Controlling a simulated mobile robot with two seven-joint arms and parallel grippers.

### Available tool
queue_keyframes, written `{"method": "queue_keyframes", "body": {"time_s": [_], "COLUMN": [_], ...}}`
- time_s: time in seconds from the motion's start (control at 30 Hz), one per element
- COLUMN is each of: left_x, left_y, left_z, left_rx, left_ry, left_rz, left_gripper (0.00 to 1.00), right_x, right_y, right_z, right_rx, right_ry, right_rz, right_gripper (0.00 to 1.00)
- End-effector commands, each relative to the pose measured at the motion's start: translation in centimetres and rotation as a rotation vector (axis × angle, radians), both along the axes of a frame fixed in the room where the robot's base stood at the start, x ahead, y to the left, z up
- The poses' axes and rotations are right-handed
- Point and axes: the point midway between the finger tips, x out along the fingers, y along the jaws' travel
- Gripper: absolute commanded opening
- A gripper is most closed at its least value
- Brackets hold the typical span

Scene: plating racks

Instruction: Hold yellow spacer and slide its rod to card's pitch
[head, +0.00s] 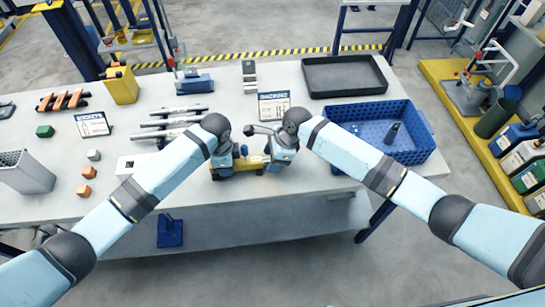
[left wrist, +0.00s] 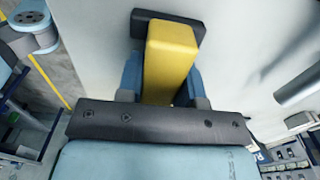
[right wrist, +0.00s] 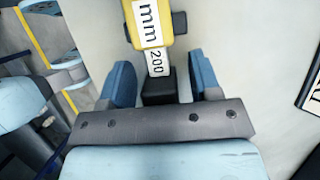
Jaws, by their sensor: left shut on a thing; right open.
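The yellow spacer (head: 248,163) lies on the table's front part, between my two arms in the head view. In the left wrist view its yellow body (left wrist: 168,62) sits between the blue fingers of my left gripper (left wrist: 160,82), which is shut on it. In the right wrist view the yellow end (right wrist: 149,22) reads "mm", and the white rod (right wrist: 157,62) reads "200" and ends in a black block (right wrist: 158,88). My right gripper (right wrist: 158,82) is open, its fingers on either side of the black block, apart from it. A printed card (head: 274,106) stands behind the grippers; its figures are too small to read.
A blue crate (head: 420,150) stands to the right, close to my right arm. A black tray (head: 345,90) is at the back right. Several grey rods (head: 165,134) lie left of the card. Another card (head: 92,124) stands farther left.

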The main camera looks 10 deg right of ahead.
Motion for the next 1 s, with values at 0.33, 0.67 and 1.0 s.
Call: {"method": "queue_keyframes", "body": {"time_s": [0.33,0.67,1.0], "left_x": [0.0,0.0,0.0], "left_y": [0.0,0.0,0.0], "left_z": [0.0,0.0,0.0], "left_rx": [-0.001,0.0,0.0], "left_ry": [-0.001,-0.001,-0.001], "left_rz": [0.0,0.0,0.0], "left_gripper": [0.0,0.0,0.0], "right_x": [0.0,0.0,0.1], "right_y": [0.0,-0.7,-2.6], "right_z": [0.0,0.0,0.0], "right_rx": [0.0,0.0,-0.001], "right_ry": [-0.001,0.001,0.0], "right_rz": [0.0,-0.003,-0.002], "right_gripper": [0.32,0.0,0.0]}}
